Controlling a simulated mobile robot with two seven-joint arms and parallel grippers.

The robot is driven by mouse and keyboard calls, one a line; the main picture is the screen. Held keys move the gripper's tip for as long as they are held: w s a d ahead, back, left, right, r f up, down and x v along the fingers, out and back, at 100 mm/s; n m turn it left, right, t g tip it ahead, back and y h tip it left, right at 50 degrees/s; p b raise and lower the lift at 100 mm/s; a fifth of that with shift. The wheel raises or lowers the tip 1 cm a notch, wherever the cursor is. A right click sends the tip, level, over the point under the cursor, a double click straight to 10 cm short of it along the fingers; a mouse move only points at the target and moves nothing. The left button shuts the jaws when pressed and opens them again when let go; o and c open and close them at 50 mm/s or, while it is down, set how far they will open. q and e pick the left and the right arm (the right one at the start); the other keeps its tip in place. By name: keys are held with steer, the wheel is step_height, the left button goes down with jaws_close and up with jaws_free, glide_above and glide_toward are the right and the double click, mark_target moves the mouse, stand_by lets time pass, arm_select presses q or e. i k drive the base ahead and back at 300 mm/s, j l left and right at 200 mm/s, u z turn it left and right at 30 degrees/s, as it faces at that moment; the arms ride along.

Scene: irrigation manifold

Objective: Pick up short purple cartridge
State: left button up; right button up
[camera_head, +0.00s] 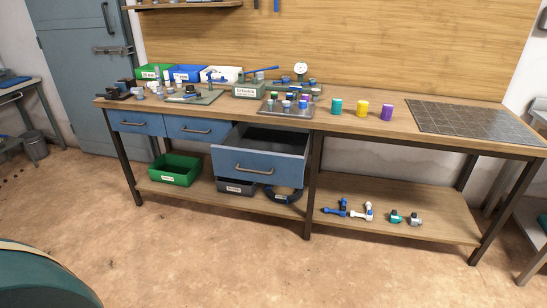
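A short purple cartridge (387,112) stands upright on the wooden workbench top (395,131). It is the rightmost of three coloured cylinders in a row, with a yellow one (362,108) and a teal one (336,106) to its left. Nothing covers it, and it stands apart from the yellow one. Neither of my grippers shows in the head view.
A dark grid mat (470,120) lies right of the purple cartridge. A metal tray with small fittings (285,107) is left of the cylinders. An open drawer (258,164) juts out in front. Pipe fittings (363,211) lie on the lower shelf. Floor in front is clear.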

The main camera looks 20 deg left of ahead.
mark_target(387, 108)
steer(key=i+j+z, duration=0.2)
steer(key=i, duration=0.5)
steer(key=i+z, duration=0.15)
steer(key=i, duration=0.55)
